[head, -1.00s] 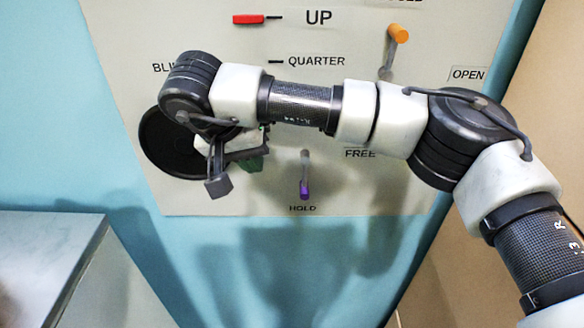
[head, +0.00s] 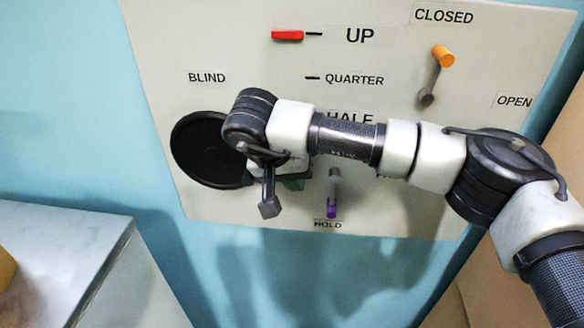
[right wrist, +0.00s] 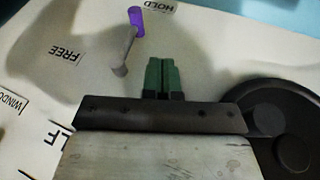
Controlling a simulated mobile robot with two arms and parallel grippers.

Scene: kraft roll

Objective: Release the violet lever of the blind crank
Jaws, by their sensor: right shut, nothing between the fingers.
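The blind crank's lever (head: 333,193) is grey with a violet tip (head: 332,211) and points down at the HOLD label (head: 328,225). In the right wrist view the lever (right wrist: 124,52) stands left of the fingers, its violet end (right wrist: 136,19) by the HOLD label. My right gripper (head: 293,184) is left of the lever in the head view, apart from it. Its green fingertips (right wrist: 162,66) are closed together and empty. The FREE label (right wrist: 67,54) shows in the right wrist view; my arm hides it in the head view. My left gripper is not in view.
A black round disc (head: 203,150) is left of my right gripper. A red pointer (head: 287,35) is at UP, and an orange-tipped handle (head: 442,57) is at the upper right. A grey-topped cabinet (head: 60,245) stands lower left. My right arm crosses the panel (head: 240,30).

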